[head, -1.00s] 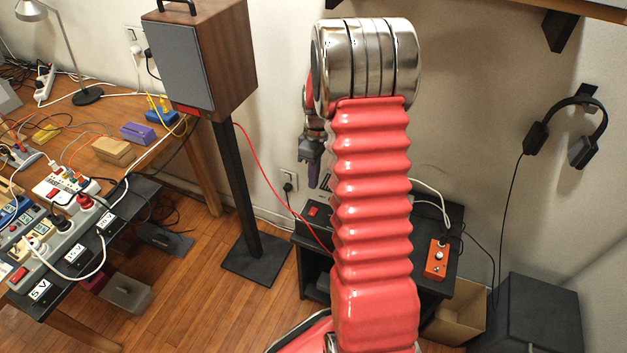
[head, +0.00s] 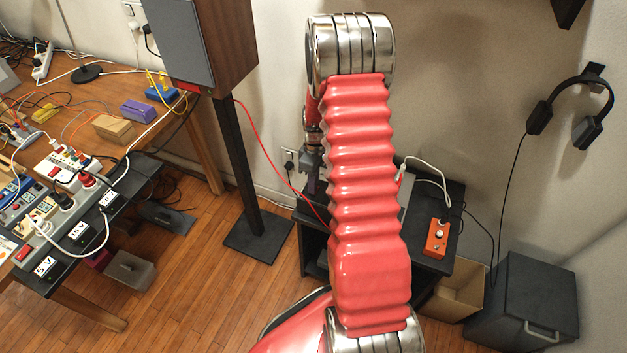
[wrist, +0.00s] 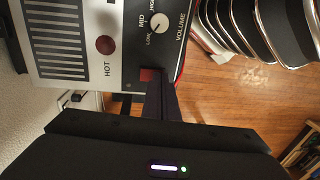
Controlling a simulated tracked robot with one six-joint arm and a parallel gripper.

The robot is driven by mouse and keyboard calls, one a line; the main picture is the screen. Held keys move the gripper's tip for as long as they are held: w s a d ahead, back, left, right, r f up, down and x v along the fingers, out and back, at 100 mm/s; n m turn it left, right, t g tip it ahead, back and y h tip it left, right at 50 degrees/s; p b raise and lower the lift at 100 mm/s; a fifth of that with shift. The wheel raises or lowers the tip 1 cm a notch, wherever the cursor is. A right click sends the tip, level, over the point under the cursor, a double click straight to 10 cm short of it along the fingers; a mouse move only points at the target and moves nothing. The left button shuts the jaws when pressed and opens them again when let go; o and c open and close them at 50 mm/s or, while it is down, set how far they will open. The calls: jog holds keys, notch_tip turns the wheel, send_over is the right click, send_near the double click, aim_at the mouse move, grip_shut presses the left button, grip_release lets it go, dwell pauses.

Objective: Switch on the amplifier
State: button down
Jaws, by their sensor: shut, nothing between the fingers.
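The amplifier's pale top panel (wrist: 122,22) fills the upper left of the wrist view. It has a round dark red lamp (wrist: 105,45) marked HOT, a white knob (wrist: 154,30) marked LOW, MID, HIGH, and the word VOLUME. A red switch (wrist: 149,75) sits near the panel's edge. My gripper (wrist: 159,88) is shut and empty, its tips right at the switch and partly covering it. I cannot tell whether they touch it or which way it is set. In the head view, my gripper (head: 312,184) points down over the stand, and my arm hides most of the amplifier.
A black stand (head: 440,263) carries an orange box (head: 436,238) with white cable. A speaker (head: 205,45) on a post stands left, with a red cable running toward the stand. A cluttered bench is farther left. A black box (head: 522,305) stands at the right.

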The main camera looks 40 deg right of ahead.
jog(key=shift+s+a+f, duration=0.1)
jog(key=shift+f, duration=0.05)
dwell(0.3)
jog(key=shift+w+d+r, duration=0.2)
jog(key=shift+w+d, duration=0.25)
jog(key=shift+d, duration=0.3)
notch_tip(320, 180, up, 14)
jog(key=d, duration=0.1)
jog(key=shift+w+d, duration=0.25)
jog(key=shift+w, duration=0.2)
jog(key=shift+f, duration=0.1)
dwell(0.6)
